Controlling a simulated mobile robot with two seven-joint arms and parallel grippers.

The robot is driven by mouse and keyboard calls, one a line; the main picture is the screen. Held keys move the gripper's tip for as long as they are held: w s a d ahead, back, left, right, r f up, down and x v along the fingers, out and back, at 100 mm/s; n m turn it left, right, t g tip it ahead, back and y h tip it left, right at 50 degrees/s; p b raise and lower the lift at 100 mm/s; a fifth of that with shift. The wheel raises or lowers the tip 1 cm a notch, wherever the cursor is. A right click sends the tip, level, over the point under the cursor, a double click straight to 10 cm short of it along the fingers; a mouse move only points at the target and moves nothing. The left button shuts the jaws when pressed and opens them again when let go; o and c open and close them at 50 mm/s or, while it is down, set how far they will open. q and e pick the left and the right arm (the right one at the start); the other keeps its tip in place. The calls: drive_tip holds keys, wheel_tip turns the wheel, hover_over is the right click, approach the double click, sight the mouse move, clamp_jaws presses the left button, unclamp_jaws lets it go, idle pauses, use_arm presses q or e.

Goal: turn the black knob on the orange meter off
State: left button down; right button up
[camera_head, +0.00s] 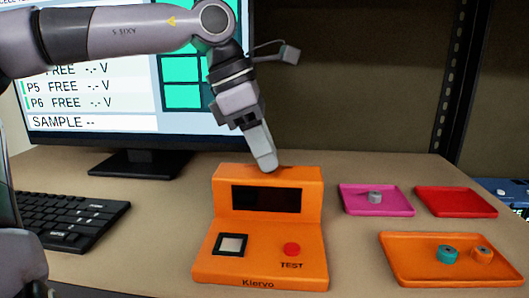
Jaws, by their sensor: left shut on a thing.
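The orange meter (225,203) stands on the table in the middle, with a dark blank display (266,199), a black-framed square switch (231,245) and a red TEST button (291,249) on its front. My left gripper (265,164) reaches down from above to the meter's top rear edge. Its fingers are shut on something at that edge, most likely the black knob. The knob itself cannot be seen; the fingers and the meter's body hide that spot. My right gripper is not in view.
A monitor (90,122) stands behind at the left, a black keyboard (70,215) in front of it. Pink (352,198), red (455,202) and orange (405,270) trays lie at the right. The pink tray holds a grey piece (375,197); the orange one holds teal (447,254) and orange (482,254) pieces.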

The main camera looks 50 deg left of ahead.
use_arm(q)
drive_tip(key=shift+n, duration=0.3)
drive_tip(key=c, duration=0.9)
unclamp_jaws()
drive_tip(key=v, duration=0.7)
drive_tip(key=shift+p, duration=0.35)
drive_tip(key=shift+r, duration=0.15)
